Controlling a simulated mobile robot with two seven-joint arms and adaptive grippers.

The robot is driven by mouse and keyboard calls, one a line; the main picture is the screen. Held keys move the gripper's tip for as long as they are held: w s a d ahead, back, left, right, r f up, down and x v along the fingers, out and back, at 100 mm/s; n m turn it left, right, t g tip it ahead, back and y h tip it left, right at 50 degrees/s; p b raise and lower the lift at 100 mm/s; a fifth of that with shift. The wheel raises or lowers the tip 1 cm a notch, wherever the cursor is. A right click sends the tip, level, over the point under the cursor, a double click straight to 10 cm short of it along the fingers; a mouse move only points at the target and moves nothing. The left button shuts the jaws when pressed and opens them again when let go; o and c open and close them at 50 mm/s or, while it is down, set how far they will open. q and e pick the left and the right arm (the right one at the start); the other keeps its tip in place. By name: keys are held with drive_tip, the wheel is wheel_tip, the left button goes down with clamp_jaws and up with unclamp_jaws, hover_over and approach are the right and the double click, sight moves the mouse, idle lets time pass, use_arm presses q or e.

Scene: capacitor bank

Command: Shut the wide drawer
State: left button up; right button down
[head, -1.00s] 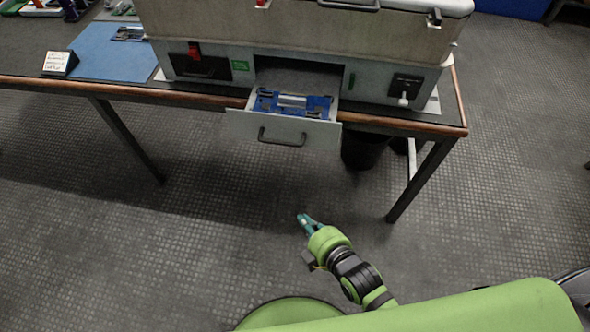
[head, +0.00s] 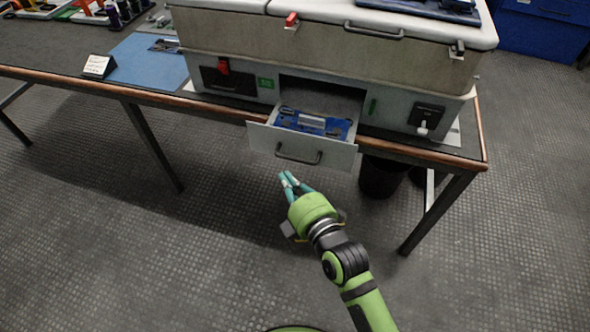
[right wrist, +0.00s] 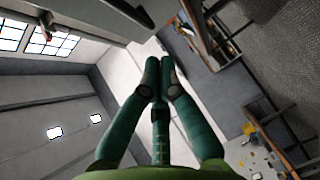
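The wide drawer (head: 335,158) stands open in the front of the pale cabinet on the bench. It has a light front panel with a dark bar handle (head: 298,155), and blue trays with grey parts (head: 311,123) show inside. My right gripper (head: 287,176), green with teal fingers, is just below and in front of the drawer front, apart from it in the head view. In the right wrist view its fingers (right wrist: 159,62) come together at the tips with nothing visible between them. My left gripper is not in view.
The bench has a wooden edge (head: 215,103) and dark legs. A black bin (head: 381,178) stands under it, right of the drawer. A blue mat (head: 140,63) and a small sign (head: 98,66) lie on the left. The floor in front is clear.

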drive_tip(key=w, duration=0.1)
drive_tip(key=w+d, duration=0.1)
drive_tip(key=w+f, duration=0.1)
drive_tip(key=shift+w+d, duration=0.15)
drive_tip(key=shift+d, duration=0.1)
